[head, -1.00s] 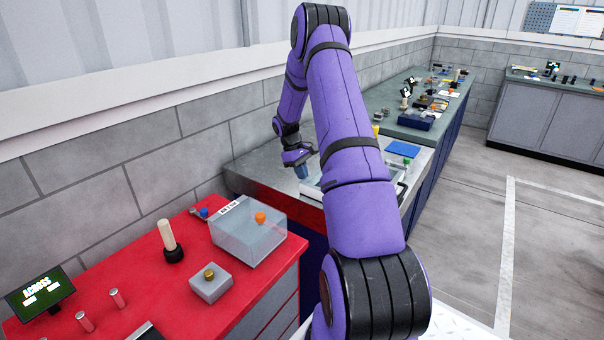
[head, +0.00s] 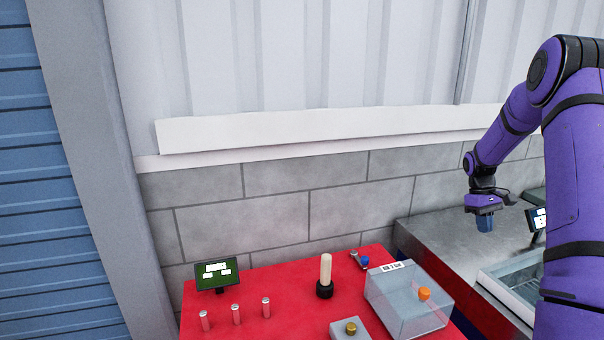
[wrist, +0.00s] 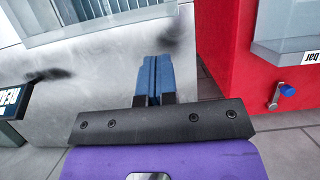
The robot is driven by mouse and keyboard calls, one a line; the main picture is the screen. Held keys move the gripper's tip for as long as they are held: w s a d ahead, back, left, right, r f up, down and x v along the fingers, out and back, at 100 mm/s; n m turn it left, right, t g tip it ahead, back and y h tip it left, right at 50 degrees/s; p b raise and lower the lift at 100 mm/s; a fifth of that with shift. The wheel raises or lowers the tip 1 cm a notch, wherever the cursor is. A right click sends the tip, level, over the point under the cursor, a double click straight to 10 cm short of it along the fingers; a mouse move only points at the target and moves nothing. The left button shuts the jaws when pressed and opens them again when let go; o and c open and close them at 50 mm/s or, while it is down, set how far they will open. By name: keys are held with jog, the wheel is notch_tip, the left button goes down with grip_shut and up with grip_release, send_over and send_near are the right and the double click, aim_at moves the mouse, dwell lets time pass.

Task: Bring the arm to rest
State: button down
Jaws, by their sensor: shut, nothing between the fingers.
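My gripper (head: 485,222) hangs from the purple arm at the right of the head view, fingers pointing down, above the grey metal bench. In the wrist view my gripper's blue fingers (wrist: 153,78) are pressed together with nothing between them. The fingers show clear of the metal bench top (wrist: 100,95) behind them.
A red bench (head: 285,290) carries a clear box with an orange knob (head: 424,294), a pale post in a black base (head: 325,275), several pink cylinders and a small display (head: 216,273). A glass-topped tray (head: 505,290) sits on the metal bench. A wall stands behind.

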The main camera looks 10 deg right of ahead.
jog(key=s+a+r+t+h, duration=0.15)
jog(key=s+a+r, duration=0.25)
jog(key=a+r, duration=0.7)
jog(key=s+a+r+t, duration=0.3)
jog(key=s+a+r, duration=0.1)
jog(key=a+r, duration=0.7)
jog(key=s+a+r+t+y, duration=0.1)
jog(key=s+a+t, duration=0.1)
jog(key=s+a, duration=0.5)
jog(key=s+a+r+m+t+y, duration=0.1)
jog(key=s+a+r+t, duration=0.1)
jog(key=s+a, duration=0.5)
jog(key=s+t, duration=0.1)
jog(key=s, duration=0.5)
jog(key=shift+a+r, duration=0.15)
jog(key=shift+a, duration=0.25)
